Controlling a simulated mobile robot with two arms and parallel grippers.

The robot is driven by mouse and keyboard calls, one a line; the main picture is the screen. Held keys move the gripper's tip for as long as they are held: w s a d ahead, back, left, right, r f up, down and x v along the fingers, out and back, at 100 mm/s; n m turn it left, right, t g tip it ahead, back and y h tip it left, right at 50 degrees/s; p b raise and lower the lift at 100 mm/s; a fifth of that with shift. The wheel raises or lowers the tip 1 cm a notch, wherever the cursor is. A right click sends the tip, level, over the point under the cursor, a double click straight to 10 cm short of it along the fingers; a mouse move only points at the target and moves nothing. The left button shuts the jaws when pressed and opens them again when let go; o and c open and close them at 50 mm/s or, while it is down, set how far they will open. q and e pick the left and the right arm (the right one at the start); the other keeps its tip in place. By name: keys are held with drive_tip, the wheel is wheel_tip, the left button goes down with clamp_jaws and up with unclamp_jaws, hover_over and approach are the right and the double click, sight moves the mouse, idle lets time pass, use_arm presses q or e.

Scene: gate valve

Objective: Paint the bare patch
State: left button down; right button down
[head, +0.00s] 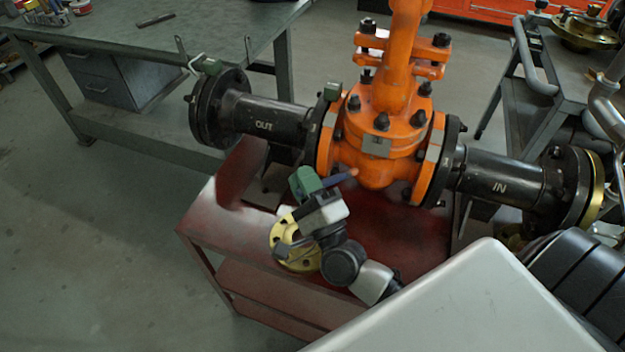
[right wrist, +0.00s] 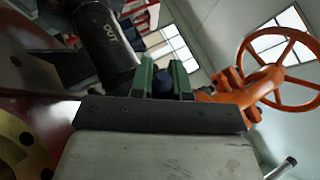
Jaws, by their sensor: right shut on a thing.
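The orange gate valve (head: 384,120) stands on a red cart, its black pipe ends marked OUT and IN. A grey rectangular bare patch (head: 377,146) shows on the front of its orange body. My right gripper (head: 308,183) is in front of and left of the valve body, low down. It is shut on a blue-handled paintbrush (head: 338,180) whose orange tip points right towards the valve's lower body, below the patch. In the right wrist view the green fingers hold a dark blue round end (right wrist: 163,83). My left gripper is not in view.
The red cart (head: 215,218) has free top space at left. A yellow flange (head: 283,240) lies there by my right wrist. A grey workbench (head: 150,50) stands back left. The orange handwheel (right wrist: 280,62) shows in the right wrist view.

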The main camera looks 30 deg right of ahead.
sight(297, 194)
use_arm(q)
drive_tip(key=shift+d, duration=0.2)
use_arm(e)
drive_tip(key=shift+s+a, duration=0.5)
drive_tip(key=shift+a, duration=0.05)
drive_tip(key=shift+s+a, duration=0.55)
drive_tip(key=shift+a, duration=0.1)
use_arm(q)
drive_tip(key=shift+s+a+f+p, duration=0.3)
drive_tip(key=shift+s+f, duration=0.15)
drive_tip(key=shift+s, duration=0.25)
use_arm(e)
drive_tip(key=shift+s+a, duration=0.95)
drive_tip(key=shift+a, duration=0.1)
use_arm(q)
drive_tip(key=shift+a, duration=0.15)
use_arm(e)
drive_tip(key=shift+a, duration=0.1)
